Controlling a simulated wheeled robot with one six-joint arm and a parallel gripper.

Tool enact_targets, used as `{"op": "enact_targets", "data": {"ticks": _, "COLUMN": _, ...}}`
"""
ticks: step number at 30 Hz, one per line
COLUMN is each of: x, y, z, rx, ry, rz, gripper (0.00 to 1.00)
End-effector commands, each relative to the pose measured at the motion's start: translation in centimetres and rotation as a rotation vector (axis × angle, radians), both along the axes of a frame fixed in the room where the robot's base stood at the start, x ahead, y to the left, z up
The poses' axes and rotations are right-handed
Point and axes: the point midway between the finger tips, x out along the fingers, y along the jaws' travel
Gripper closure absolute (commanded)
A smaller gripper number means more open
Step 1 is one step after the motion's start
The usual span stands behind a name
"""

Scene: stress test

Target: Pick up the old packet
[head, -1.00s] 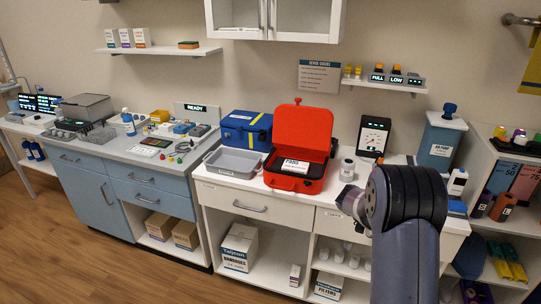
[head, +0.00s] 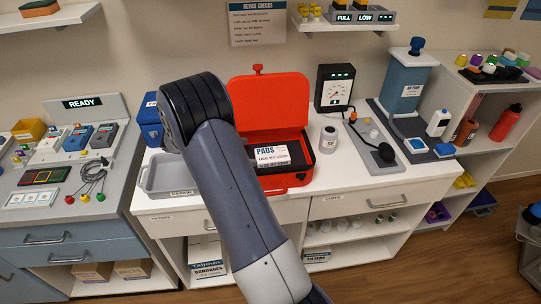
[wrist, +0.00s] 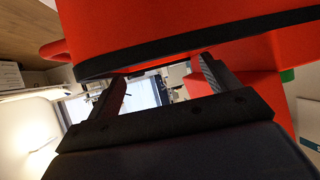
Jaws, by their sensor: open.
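A white packet labelled PADS (head: 270,158) lies in the open red case (head: 286,182) on the white counter. I cannot tell from the label whether it is the old packet. The case lid (head: 270,100) stands up behind it. My arm crosses the left side of the case in the head view, and my gripper is hidden there. In the wrist view my gripper (wrist: 162,70) is open, with nothing between its fingers. A large red surface with a black band (wrist: 190,40) fills the top and right there, close to the fingers. The packet does not show in that view.
A grey tray (head: 159,190) stands left of the case, partly behind my arm. A white jar (head: 328,140) stands close to its right. A gauge (head: 334,90) and a grey board with a black bulb (head: 384,153) are further right. The front counter edge is mostly clear.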

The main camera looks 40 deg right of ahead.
Motion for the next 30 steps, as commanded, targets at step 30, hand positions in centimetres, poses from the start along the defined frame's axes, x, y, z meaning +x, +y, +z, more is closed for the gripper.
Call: {"op": "enact_targets", "data": {"ticks": 30, "x": -2.7, "y": -6.8, "z": -3.9, "rx": 0.001, "ry": 0.002, "rz": 0.001, "gripper": 0.24}}
